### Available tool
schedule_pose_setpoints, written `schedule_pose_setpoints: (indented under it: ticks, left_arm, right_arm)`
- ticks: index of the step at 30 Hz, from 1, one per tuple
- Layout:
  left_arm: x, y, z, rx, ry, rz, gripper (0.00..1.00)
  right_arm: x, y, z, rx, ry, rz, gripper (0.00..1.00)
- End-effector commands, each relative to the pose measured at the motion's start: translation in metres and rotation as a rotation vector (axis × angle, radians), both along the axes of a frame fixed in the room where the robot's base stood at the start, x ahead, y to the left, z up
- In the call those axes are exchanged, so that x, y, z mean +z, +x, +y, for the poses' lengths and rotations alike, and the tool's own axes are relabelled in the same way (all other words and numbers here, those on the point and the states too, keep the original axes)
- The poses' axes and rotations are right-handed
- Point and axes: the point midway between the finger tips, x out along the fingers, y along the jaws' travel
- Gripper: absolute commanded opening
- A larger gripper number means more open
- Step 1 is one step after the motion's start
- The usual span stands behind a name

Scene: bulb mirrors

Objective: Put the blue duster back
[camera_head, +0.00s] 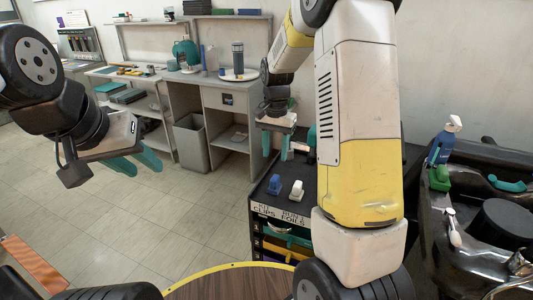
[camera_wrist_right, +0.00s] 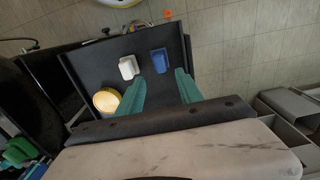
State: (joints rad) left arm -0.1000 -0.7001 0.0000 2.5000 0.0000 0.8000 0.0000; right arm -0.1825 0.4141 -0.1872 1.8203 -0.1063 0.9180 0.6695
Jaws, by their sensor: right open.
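A small blue block-like object (camera_head: 275,184), which looks like the blue duster, sits on the dark cart top (camera_head: 262,193). It also shows in the right wrist view (camera_wrist_right: 159,61), just beyond my finger tips. A similar white object (camera_head: 296,191) stands beside it, and in the right wrist view it is to the left (camera_wrist_right: 128,67). My right gripper (camera_head: 286,146) is above the cart, open and empty. In the right wrist view its teal fingers (camera_wrist_right: 161,74) are spread, with the blue object ahead of the gap. My left gripper (camera_head: 147,172) hangs over bare floor, open and empty.
A round yellow item (camera_wrist_right: 106,102) lies on the cart, left of my fingers in the wrist view. A blue spray bottle (camera_head: 441,143) stands at the right by a black basin unit. A shelved bench (camera_head: 225,92) and grey bin (camera_head: 191,143) are behind.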

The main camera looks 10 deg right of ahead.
Motion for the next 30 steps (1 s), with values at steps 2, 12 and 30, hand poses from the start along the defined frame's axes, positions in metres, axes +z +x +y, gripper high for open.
schedule_pose_setpoints:
  ticks: [2,12,30]
  left_arm:
    - [0.000,0.000,0.000,0.000,0.000,0.000,0.36]
    - [0.000,0.000,0.000,0.000,0.000,0.000,0.36]
    - [0.000,0.000,0.000,0.000,0.000,0.000,0.36]
  right_arm:
    - [0.009,-0.003,0.000,0.007,0.005,-0.008,0.43]
    - [0.105,-0.083,0.006,0.222,0.090,-0.215,0.43]
    - [0.158,-0.239,0.021,0.624,0.018,-0.582,0.43]
